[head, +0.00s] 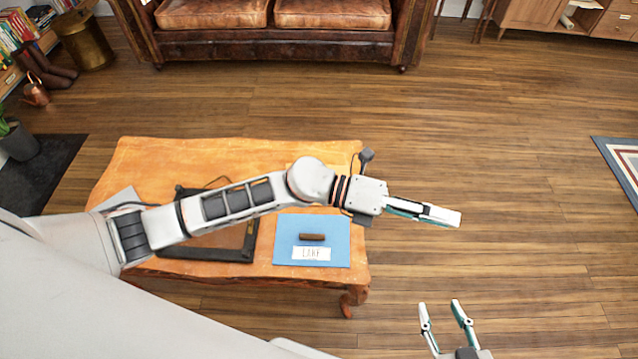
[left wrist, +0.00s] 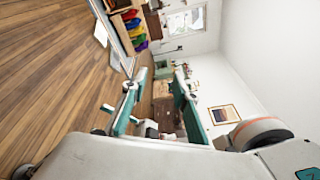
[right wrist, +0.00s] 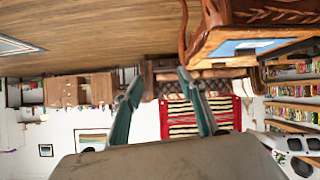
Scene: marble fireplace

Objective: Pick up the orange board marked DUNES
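No board with a readable DUNES label shows. A thin paler orange strip lies just above my left arm on the table in the head view; I cannot tell whether it is a board, as the arm covers that area. A blue board (head: 338,257) marked LAKE, with a brown handle, lies at the table's right front. It also shows in the right wrist view (right wrist: 240,47). My left gripper (head: 450,217) is open and empty, right of the table's edge. My right gripper (head: 439,303) is open and empty, low and right of the table.
The orange-brown wooden table (head: 140,165) also holds a dark-framed board (head: 205,254), partly under my left arm. A brown leather sofa (head: 270,45) stands at the back. A striped rug (head: 622,160) lies at the right. The wooden floor between is clear.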

